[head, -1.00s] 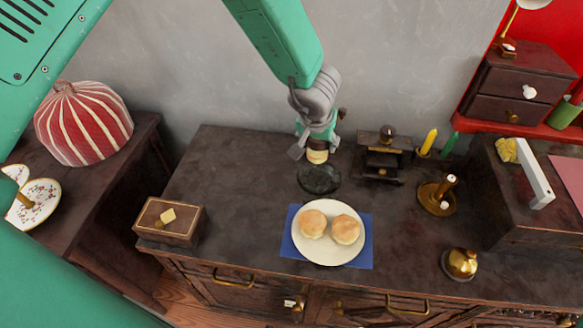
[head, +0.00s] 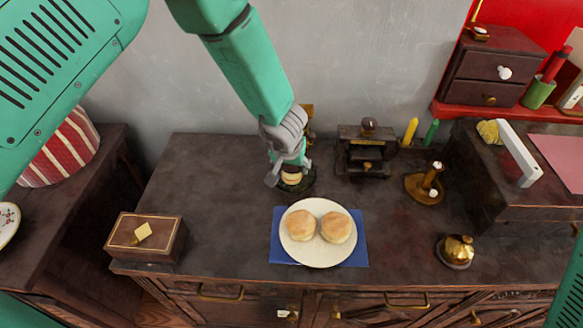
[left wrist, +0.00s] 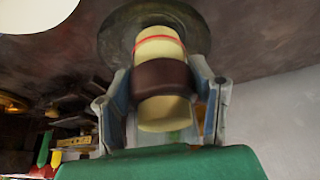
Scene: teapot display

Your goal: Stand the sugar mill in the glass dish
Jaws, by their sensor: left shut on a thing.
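The sugar mill (head: 291,178) is a small cream and dark brown cylinder with a red line. It is partly hidden by my left gripper (head: 288,181) in the head view. In the left wrist view, the two fingers of this gripper (left wrist: 163,92) are on either side of the mill's brown band (left wrist: 162,77), shut on it. The glass dish (head: 310,184) is dark and round, on the dresser top. The mill's end overlaps the dish (left wrist: 113,38) in both views, roughly upright; I cannot tell if it touches the dish floor. My right gripper is out of view.
A white plate with two buns (head: 318,255) lies on a blue mat in front of the dish. A dark mill-like device (head: 365,155) stands to the right, with a candle holder (head: 424,187) and brass bell (head: 456,251) beyond. A wooden box (head: 146,238) is at left.

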